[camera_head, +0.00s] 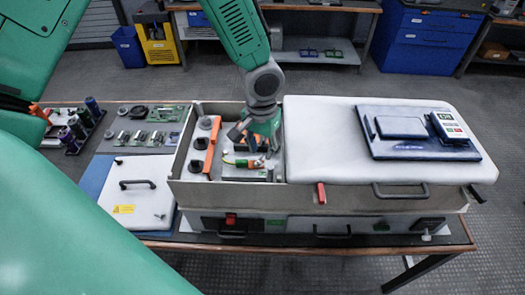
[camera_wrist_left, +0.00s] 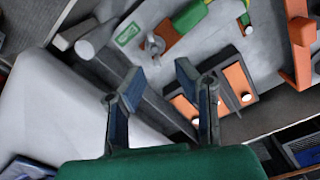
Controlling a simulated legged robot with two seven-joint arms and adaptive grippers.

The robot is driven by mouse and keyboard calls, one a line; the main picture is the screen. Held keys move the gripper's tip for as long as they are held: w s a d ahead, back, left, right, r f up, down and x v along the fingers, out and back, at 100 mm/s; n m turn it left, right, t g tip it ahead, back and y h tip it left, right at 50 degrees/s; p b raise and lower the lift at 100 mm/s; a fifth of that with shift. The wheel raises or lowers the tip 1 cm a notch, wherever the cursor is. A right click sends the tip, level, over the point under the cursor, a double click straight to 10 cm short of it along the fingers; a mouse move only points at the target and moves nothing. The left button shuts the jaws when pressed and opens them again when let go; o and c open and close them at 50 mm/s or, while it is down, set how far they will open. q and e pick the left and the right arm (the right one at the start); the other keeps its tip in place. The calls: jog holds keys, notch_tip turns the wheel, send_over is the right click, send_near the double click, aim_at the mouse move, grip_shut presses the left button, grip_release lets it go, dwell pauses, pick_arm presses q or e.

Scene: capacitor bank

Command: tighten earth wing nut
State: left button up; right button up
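My left gripper (camera_head: 262,145) reaches down into the open part of the grey metal case (camera_head: 230,193). In the left wrist view, its two fingers (camera_wrist_left: 158,72) are apart with nothing between them. A small grey part that looks like the wing nut (camera_wrist_left: 154,43) sits on the light plate beyond the fingertips, beside a green label (camera_wrist_left: 128,33). The fingers do not appear to touch it. A green-and-yellow wire (camera_wrist_left: 246,17) runs nearby. In the head view I cannot make out the wing nut beside the gripper. My right gripper is not in view.
An orange bar (camera_head: 213,142) stands left of the gripper inside the case; the case walls close around. A white cover (camera_head: 315,150) fills the right side, carrying a blue tray with a meter (camera_head: 447,125). A white panel with a handle (camera_head: 138,195) lies left.

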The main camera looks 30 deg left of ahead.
pick_arm(q)
jog(key=shift+s+f, duration=0.2)
jog(key=shift+f, duration=0.5)
jog(key=shift+w+f, duration=0.1)
jog(key=shift+f, duration=0.2)
grip_shut()
jog(key=shift+d+m, duration=0.1)
jog(key=shift+m, duration=0.2)
jog(key=m, duration=0.3)
jog(key=shift+d+m, duration=0.2)
jog(key=shift+m, duration=0.1)
jog(key=shift+d+m, duration=0.15)
jog(key=shift+m, duration=0.85)
jog(key=shift+d+m, duration=0.1)
jog(key=shift+m, duration=0.9)
jog(key=shift+r, duration=0.1)
